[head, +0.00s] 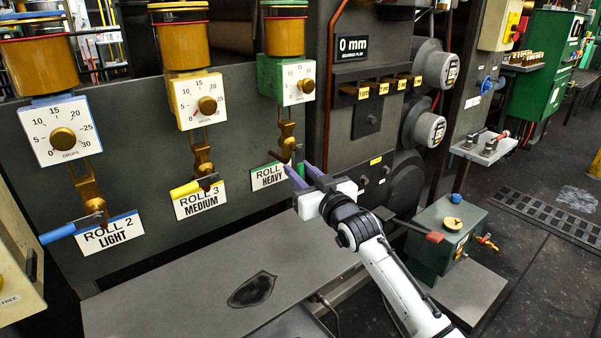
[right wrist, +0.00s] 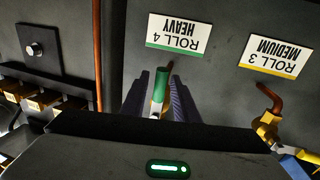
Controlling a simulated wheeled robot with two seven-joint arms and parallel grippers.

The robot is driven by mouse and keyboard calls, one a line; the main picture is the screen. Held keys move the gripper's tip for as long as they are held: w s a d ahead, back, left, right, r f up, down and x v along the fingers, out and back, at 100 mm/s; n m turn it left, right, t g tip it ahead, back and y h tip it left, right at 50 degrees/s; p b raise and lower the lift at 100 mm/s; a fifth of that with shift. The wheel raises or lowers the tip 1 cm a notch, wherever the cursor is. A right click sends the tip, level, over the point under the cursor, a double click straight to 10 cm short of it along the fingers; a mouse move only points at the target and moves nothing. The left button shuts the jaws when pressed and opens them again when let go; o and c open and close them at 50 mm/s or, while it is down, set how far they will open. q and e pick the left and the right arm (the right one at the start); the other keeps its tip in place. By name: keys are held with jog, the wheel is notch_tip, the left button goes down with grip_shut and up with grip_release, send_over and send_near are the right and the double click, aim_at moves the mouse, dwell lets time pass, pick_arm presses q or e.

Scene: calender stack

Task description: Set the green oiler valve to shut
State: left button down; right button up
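The green oiler (head: 286,82) hangs at the right end of the oiler row, with a white dial and a brass valve (head: 287,138) below it. The valve's green handle (right wrist: 162,86) shows in the right wrist view, between the two fingers of my right gripper (right wrist: 160,104). My right gripper also shows in the head view (head: 304,174), beside the "ROLL 4 HEAVY" label (head: 268,177). Its fingers are apart, and I see no firm grip on the handle. In the head view the fingers mostly hide the handle. My left gripper is not in view.
The yellow oiler (head: 199,98) with its yellow handle (head: 186,190) and the blue oiler (head: 60,130) with its blue handle (head: 58,234) stand to the left. A grey ledge (head: 190,290) runs below. A green box (head: 445,236) stands at the right.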

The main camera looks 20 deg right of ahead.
grip_shut()
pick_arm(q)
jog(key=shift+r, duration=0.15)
